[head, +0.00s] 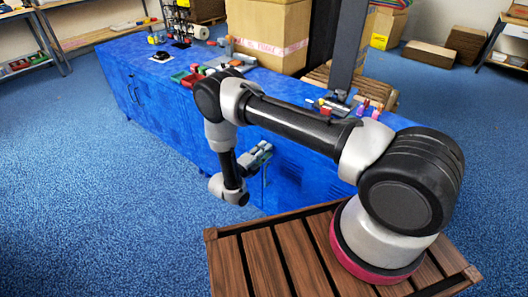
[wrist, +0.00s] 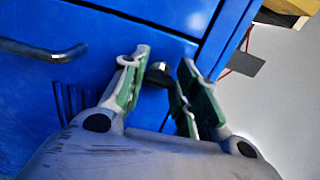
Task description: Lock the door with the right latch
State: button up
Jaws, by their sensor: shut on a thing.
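The blue cabinet (head: 165,100) runs across the head view with several things on its top. My gripper (head: 262,152) is low at its front face, near the right part. In the wrist view, my gripper's green-lined fingers (wrist: 164,66) stand on either side of a small dark latch (wrist: 158,73) on the blue door (wrist: 95,85). The gripper is shut on this latch, which is partly hidden by the fingers. A dark bar handle (wrist: 42,50) is on the blue front to the left. The latch is not discernible in the head view.
A large cardboard box (head: 268,32) and small tools and parts stand on the cabinet top. A slatted wooden platform (head: 275,258) is under my arm's base. The blue carpet (head: 80,190) in front of the cabinet is clear.

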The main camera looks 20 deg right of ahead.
jog(key=o, duration=1)
jog(key=shift+a, duration=0.1)
jog(key=v, duration=1.2)
